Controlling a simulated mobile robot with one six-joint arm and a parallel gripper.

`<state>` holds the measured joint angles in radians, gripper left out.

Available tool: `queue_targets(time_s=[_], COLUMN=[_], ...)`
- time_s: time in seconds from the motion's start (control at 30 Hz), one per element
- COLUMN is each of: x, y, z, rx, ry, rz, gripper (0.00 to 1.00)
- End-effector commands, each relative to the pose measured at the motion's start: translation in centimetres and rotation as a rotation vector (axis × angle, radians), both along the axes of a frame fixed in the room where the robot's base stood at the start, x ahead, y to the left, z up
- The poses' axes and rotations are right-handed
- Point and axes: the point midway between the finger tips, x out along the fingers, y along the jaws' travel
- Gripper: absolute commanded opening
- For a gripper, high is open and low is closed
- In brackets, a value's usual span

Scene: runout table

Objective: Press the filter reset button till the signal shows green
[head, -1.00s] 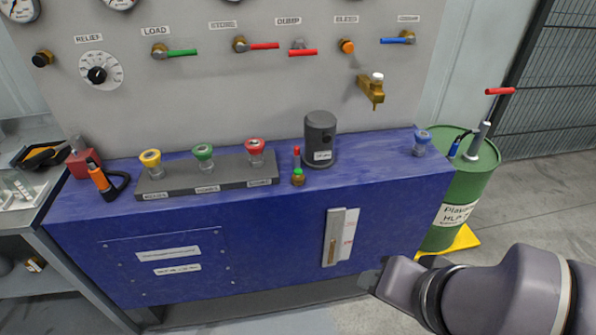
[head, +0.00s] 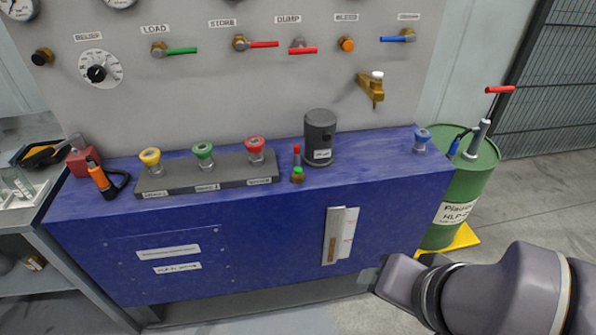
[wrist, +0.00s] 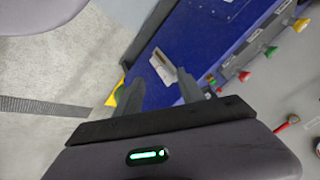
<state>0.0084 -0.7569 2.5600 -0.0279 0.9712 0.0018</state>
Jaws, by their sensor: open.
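A small upright fitting (head: 297,165) stands on the blue cabinet top, with a brass base, a green band and a red upper part. It is just left of a dark grey cylinder, the likely filter housing (head: 320,130), which carries a white label too small to read. I cannot tell which part is the reset button and which the signal. My gripper (wrist: 160,82) is open and empty in the wrist view. In the head view my arm is at the lower right, in front of the cabinet and well below and right of the fitting, touching nothing visible.
A dark strip with yellow (head: 150,160), green (head: 203,154) and red (head: 255,150) knobs lies left of the fitting. A brass tap (head: 371,90) juts from the panel above. A green drum (head: 460,190) stands at right. The cabinet top right of the cylinder is mostly clear.

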Motion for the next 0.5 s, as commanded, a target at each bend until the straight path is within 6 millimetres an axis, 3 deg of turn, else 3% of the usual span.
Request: queue_targets(time_s=[0.33,0.5], x=[0.0,0.0], y=[0.0,0.0], z=[0.0,0.0], rx=[0.0,0.0], ry=[0.0,0.0], rz=[0.0,0.0], gripper=[0.46,0.15])
